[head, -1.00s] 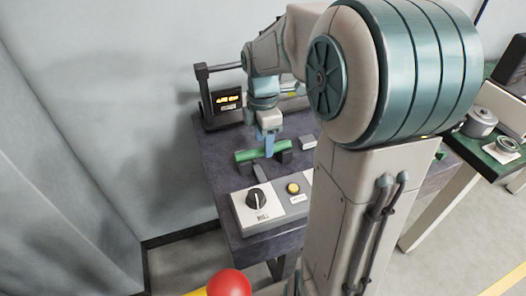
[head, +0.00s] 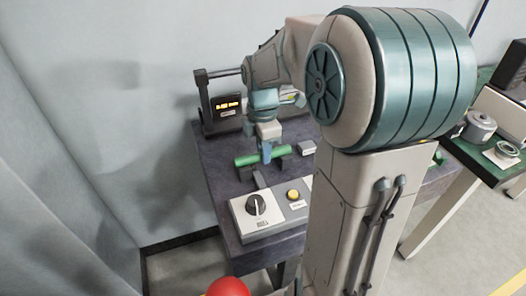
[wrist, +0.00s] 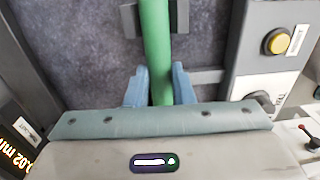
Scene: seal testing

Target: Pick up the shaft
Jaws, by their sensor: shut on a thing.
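The shaft (head: 262,156) is a green rod lying roughly level above the dark grey bench, at its black supports. In the wrist view the green shaft (wrist: 156,45) runs from the top edge down between the blue fingers. My gripper (head: 266,152) points down onto the shaft from above, with its blue fingertips around it. In the wrist view my gripper (wrist: 160,88) has one finger on each side of the shaft, shut on it. The part of the shaft nearest the gripper body is hidden in the wrist view.
A control box with a black knob (head: 256,204) and a yellow button (head: 293,194) stands at the bench's front. A display unit (head: 227,106) stands at the back left. A green-topped table (head: 491,150) with metal parts is at the right.

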